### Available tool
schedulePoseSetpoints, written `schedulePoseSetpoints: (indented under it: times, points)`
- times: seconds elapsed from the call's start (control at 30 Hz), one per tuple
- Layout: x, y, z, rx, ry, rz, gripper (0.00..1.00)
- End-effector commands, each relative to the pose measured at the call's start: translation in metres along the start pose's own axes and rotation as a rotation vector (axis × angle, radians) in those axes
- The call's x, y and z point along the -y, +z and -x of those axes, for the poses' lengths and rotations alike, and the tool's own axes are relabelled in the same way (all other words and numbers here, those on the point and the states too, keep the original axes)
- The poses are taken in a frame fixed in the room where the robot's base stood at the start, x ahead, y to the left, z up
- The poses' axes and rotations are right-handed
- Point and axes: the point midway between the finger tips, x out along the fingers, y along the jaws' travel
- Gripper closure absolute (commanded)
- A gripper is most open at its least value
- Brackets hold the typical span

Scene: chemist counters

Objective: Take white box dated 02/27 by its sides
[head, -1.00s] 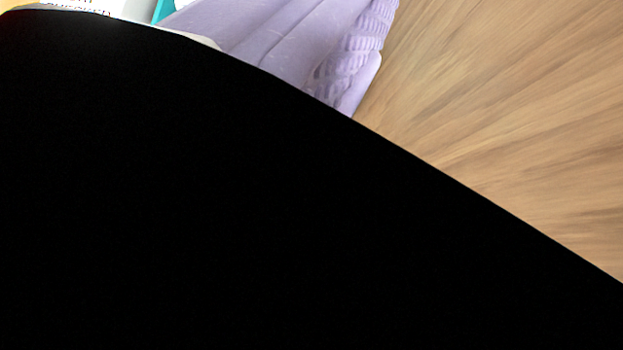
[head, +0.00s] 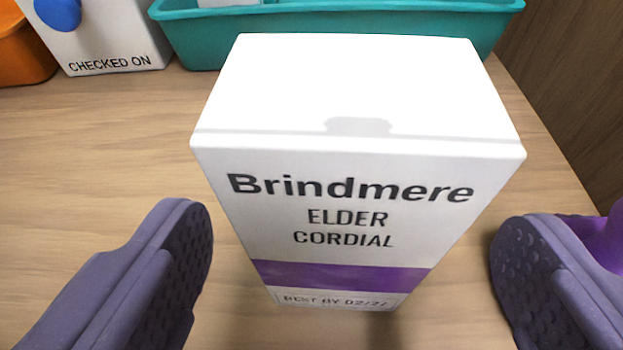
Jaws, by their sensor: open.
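A white box (head: 345,225) stands upright on the wooden counter in the middle of the head view. Its front reads "Brindmere ELDER CORDIAL", with a purple band and "BEST BY 02/27" low down, partly hard to read. My gripper (head: 350,250) is open, with one dark purple padded finger to the left of the box and one to the right. Both fingers are apart from the box, and wood shows in the gap on the left. Nothing is between the fingertips and the box sides.
A teal tray (head: 340,17) stands behind the box. A white block marked "CHECKED ON" with a blue knob (head: 58,14) is at the back left, beside an orange container (head: 22,48). A purple thing (head: 603,240) shows at the right edge. The counter (head: 90,160) is clear on the left.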

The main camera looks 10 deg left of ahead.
Motion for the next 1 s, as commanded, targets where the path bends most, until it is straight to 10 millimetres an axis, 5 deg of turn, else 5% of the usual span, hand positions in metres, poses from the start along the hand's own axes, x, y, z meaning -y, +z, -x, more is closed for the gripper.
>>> schedulePoseSetpoints:
  times: [0.4, 0.63, 0.87, 1.0]
  points:
    - [0.004, -0.005, -0.058, 0.000, -0.001, 0.004, 0.06]
    - [0.004, -0.007, -0.060, 0.000, 0.001, 0.001, 0.06]
    - [0.004, -0.007, -0.060, 0.001, 0.001, 0.002, 0.59]
    - [0.004, -0.007, -0.060, 0.000, 0.001, 0.002, 0.63]
